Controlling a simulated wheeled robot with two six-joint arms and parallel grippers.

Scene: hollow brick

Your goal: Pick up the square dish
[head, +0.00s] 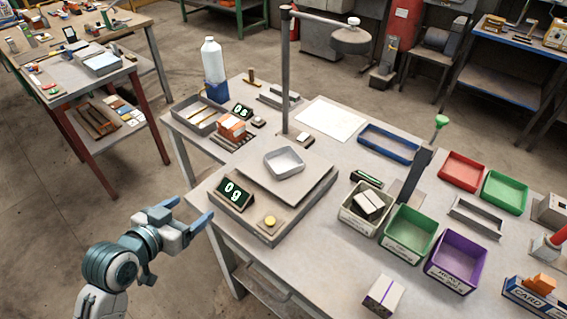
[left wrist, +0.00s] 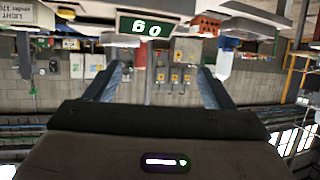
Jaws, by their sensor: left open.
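The square dish (head: 284,162) is a small light-grey open dish. It sits on the flat plate of a scale (head: 308,190) on the table, and nothing is in it that I can see. The scale's display (head: 234,194) reads like 0g and also shows, upside down, in the left wrist view (left wrist: 153,27). My left gripper (head: 187,213) is open and empty, off the table's left edge, to the left of the scale and apart from the dish. In the left wrist view its two fingers (left wrist: 163,88) stand wide apart with nothing between them. My right gripper is not in view.
A lamp post (head: 285,75) stands just behind the scale. Right of it are a white bin (head: 362,222), a green bin (head: 408,236) and a purple bin (head: 456,262).

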